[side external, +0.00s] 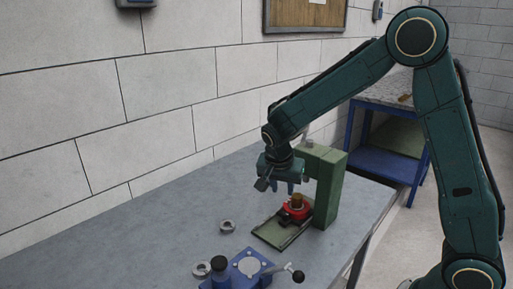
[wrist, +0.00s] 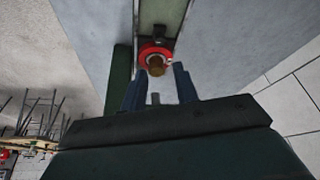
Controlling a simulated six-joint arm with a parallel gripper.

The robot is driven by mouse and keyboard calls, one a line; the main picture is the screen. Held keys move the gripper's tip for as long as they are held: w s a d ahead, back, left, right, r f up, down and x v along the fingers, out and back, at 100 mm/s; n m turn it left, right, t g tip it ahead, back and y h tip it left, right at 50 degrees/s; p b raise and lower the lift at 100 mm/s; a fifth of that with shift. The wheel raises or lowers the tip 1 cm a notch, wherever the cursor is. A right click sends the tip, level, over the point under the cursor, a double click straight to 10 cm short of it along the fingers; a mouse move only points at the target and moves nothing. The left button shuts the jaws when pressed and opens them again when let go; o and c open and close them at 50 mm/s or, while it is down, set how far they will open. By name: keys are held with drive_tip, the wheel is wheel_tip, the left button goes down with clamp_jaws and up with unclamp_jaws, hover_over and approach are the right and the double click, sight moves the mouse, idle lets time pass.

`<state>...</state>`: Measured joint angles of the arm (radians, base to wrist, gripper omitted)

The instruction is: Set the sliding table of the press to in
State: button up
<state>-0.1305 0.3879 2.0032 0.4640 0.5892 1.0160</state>
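The green press (side external: 329,185) stands on the grey bench, its upright frame at the right and its flat base plate (side external: 272,235) reaching to the left. The red sliding table (side external: 290,216) sits on the base rail close to the upright, with a brass-brown cylindrical piece (side external: 296,202) on it. The red table (wrist: 152,48) and brass piece (wrist: 156,67) also show in the wrist view, just beyond my fingertips. My gripper (side external: 283,191) is above the table beside the press head, pointing down. Its fingers (wrist: 157,86) are apart, and I see nothing clamped between them.
Two small metal rings (side external: 227,226) and (side external: 201,269) lie on the bench left of the press. A blue fixture (side external: 240,270) with a dark knob and lever stands at the front. A blue shelved stand (side external: 383,160) is behind at right. The bench's left part is clear.

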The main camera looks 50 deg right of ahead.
sight(285, 213)
drive_tip(key=shift+f, duration=0.15)
drive_tip(key=shift+x, duration=6.8)
clamp_jaws()
